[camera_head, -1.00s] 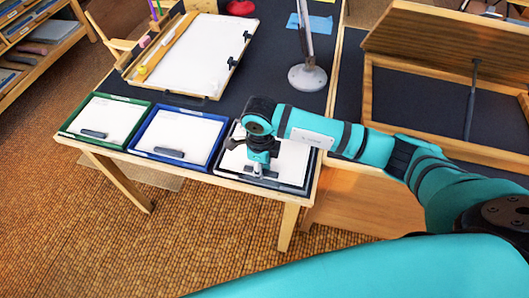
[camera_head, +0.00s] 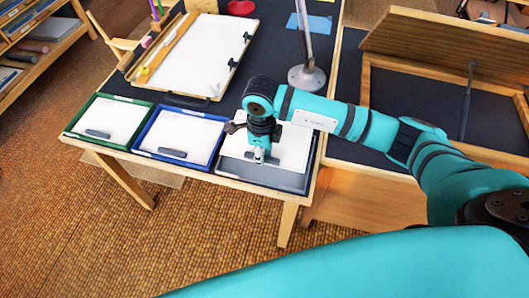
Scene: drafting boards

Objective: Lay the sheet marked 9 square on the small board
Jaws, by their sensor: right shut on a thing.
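My right gripper (camera_head: 259,156) points down over the rightmost, dark-rimmed tray (camera_head: 282,182) at the table's front edge. It is shut on the near edge of a white sheet (camera_head: 292,150), which appears raised a little above the tray. Grey tray floor shows in front of the sheet. No number is readable on the sheet; part of it is hidden by the gripper and arm. A pale drafting board (camera_head: 207,60) with black clips on its right side lies farther back; I cannot tell if it is the small board. My left gripper is not in view.
A green tray (camera_head: 72,131) and a blue tray (camera_head: 139,146) stand to the left, each with a white sheet and a dark bar. A lamp base (camera_head: 306,77) stands behind my right arm. A wooden tilted-lid desk (camera_head: 440,45) is at right.

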